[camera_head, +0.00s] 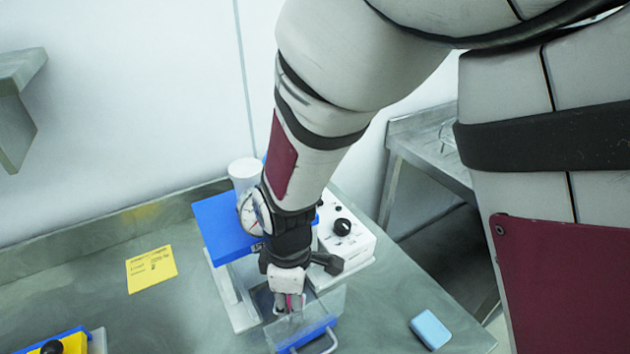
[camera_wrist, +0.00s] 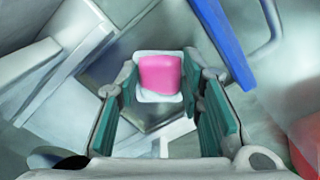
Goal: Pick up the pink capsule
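The pink capsule (camera_wrist: 160,71) shows in the wrist view as a rounded pink block with a white border around and below it. It lies between the tips of my gripper (camera_wrist: 160,82), whose two teal-padded fingers stand apart on its left and right. The pads come very close to its sides; whether they press on it is not clear. In the head view my gripper (camera_head: 289,302) points down over a clear box with a blue edge, and a small strip of pink shows between the fingers.
The clear box has a blue front edge (camera_head: 306,338) and a handle (camera_head: 323,343). A white unit with a black knob (camera_head: 342,227) and a blue panel (camera_head: 222,228) stand close to my wrist. A blue block (camera_head: 430,329) and a yellow note (camera_head: 151,269) lie on the metal table.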

